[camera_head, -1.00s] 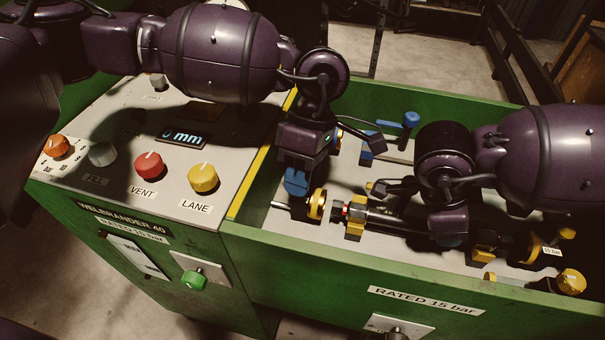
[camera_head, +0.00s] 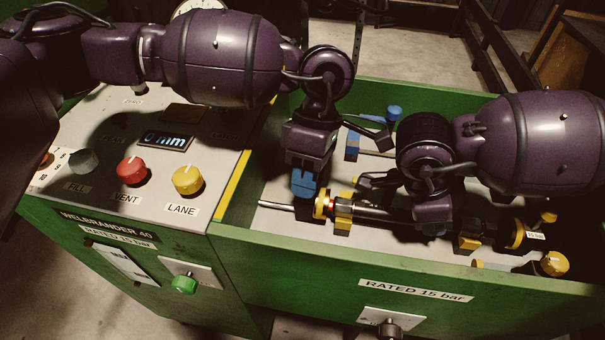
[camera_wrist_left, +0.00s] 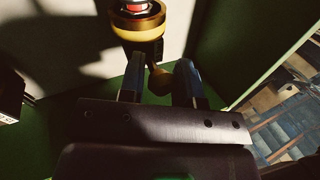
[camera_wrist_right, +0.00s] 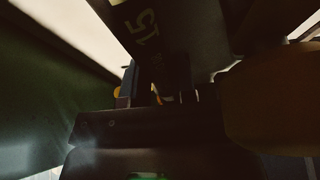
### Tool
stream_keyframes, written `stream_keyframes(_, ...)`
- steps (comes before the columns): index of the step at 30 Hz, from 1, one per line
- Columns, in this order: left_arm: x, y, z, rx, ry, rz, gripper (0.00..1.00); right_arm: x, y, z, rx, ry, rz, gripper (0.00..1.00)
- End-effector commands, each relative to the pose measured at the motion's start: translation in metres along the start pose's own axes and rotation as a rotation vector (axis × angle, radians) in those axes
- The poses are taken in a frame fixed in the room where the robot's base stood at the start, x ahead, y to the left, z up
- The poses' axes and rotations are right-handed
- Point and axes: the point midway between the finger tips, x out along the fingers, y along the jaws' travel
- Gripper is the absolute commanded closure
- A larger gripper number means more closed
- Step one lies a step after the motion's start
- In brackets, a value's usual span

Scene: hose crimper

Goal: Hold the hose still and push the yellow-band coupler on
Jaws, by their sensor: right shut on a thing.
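The yellow-band coupler (camera_head: 322,206) sits at the left end of the dark hose (camera_head: 375,214), close against a yellow clamp block (camera_head: 343,208). A bit of red shows between them. My left gripper (camera_head: 304,186) has its blue fingertips just left of the coupler. In the left wrist view the coupler (camera_wrist_left: 138,20) lies beyond the fingertips, which stand apart with a small brass-coloured part between them. My right gripper (camera_head: 432,212) is shut on the hose, right of the clamp block. The right wrist view is dark, and its grip is mostly hidden.
A green trough wall (camera_head: 340,270) runs along the front. At the left is a panel with a red knob (camera_head: 131,170), a yellow knob (camera_head: 187,181) and a "0 mm" display (camera_head: 165,140). A blue-topped part (camera_head: 393,113) stands behind the hose. More yellow fittings (camera_head: 517,234) lie at the right.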

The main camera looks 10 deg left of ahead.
Motion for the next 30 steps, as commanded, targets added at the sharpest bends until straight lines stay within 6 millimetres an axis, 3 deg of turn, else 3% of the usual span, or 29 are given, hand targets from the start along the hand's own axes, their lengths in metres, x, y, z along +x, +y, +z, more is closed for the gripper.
stream_keyframes(1, 0.000, 0.000, 0.001, 0.003, -0.001, 0.000, 0.61, 0.000, 0.000, 0.000, 0.000, 0.000, -0.001, 1.00)
stream_keyframes(4, 0.000, 0.000, 0.001, 0.002, 0.001, 0.000, 0.46, 0.000, 0.000, 0.000, 0.001, 0.000, -0.001, 1.00)
stream_keyframes(16, -0.008, 0.000, 0.000, 0.000, 0.004, 0.001, 0.46, 0.000, 0.000, 0.000, 0.001, 0.001, 0.000, 1.00)
stream_keyframes(30, -0.090, 0.000, 0.001, 0.002, 0.001, 0.003, 0.46, 0.000, 0.000, 0.000, 0.000, 0.000, 0.000, 1.00)
